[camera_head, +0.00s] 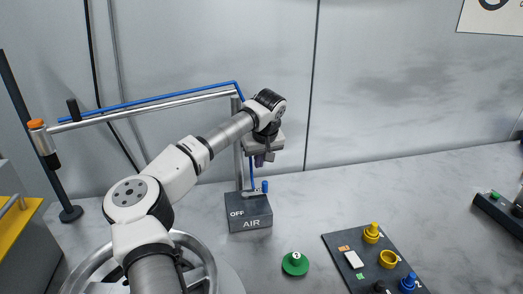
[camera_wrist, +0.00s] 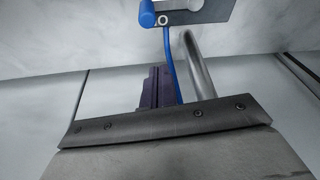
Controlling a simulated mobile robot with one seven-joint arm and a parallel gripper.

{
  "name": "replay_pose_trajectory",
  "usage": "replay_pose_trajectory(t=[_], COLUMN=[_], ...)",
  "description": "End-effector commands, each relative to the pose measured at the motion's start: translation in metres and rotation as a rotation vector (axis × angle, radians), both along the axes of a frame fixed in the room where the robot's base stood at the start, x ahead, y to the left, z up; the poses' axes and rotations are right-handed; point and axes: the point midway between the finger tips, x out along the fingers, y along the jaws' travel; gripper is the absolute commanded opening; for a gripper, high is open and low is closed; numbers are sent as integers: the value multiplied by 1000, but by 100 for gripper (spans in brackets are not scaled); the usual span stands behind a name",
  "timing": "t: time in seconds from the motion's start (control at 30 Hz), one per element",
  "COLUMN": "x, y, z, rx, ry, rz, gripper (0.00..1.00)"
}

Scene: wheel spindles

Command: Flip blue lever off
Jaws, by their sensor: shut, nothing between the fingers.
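The blue lever (camera_head: 265,186) is a short blue handle at the right end of a metal arm on top of the grey AIR box (camera_head: 249,213). The box's OFF label is at its upper left, and the handle is on the other side from it. My gripper (camera_head: 259,162) is above the box, fingers pointing down, apart from the lever. In the wrist view the blue lever (camera_wrist: 147,14) is at the top edge, partly cut off, beyond my dark gripper fingers (camera_wrist: 158,88). The fingers are together and empty.
A metal post (camera_head: 239,150) and a blue hose (camera_wrist: 169,60) rise from the box close beside my gripper. A green button (camera_head: 295,263) and a dark panel (camera_head: 375,264) with yellow and blue knobs lie to the right.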

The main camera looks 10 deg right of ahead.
Motion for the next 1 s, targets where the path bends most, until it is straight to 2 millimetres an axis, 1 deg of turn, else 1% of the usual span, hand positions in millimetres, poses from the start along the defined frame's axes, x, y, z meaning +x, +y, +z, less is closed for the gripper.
replay_pose_trajectory(t=[0.13, 0.17, 0.2, 0.3, 0.5, 0.7, 1.0], x=[10, 12, 10, -4, -21, -26, -26], y=[1, 1, 1, -1, -4, -4, -4], z=[-30, -36, -38, -36, -37, -37, -38], rx=[-2, -2, 0, -2, -1, -1, 0], ry=[5, 4, 2, 0, 1, -1, -1], rz=[0, 0, -3, -5, -3, 0, -1], gripper=[0, 0, 0, 0, 0, 0, 0])
